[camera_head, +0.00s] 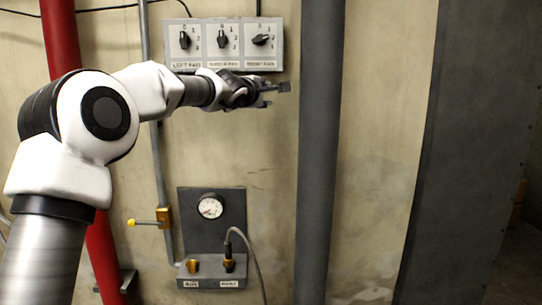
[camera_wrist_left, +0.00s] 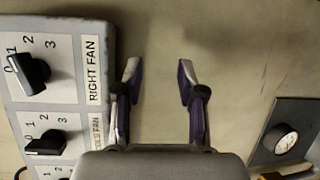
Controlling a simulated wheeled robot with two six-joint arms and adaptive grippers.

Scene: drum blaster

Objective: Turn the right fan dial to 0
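The right fan dial (camera_head: 261,40) is a black knob on the right of a grey panel (camera_head: 274,64). In the head view its handle lies nearly level, unlike the two upright knobs. In the left wrist view the dial (camera_wrist_left: 32,75) is at the upper left, beside the RIGHT FAN label. My left gripper (camera_head: 280,88) is just below the panel's lower right corner, apart from the dial. In the wrist view its fingers (camera_wrist_left: 158,78) are spread with nothing between them. My right gripper is not in view.
The left (camera_head: 185,40) and middle (camera_head: 222,39) fan dials share the panel. A thick grey pipe (camera_head: 318,150) stands just right of the gripper. A gauge (camera_head: 210,207) and a box with knob and cable (camera_head: 212,272) are below. A red pipe (camera_head: 62,45) is at left.

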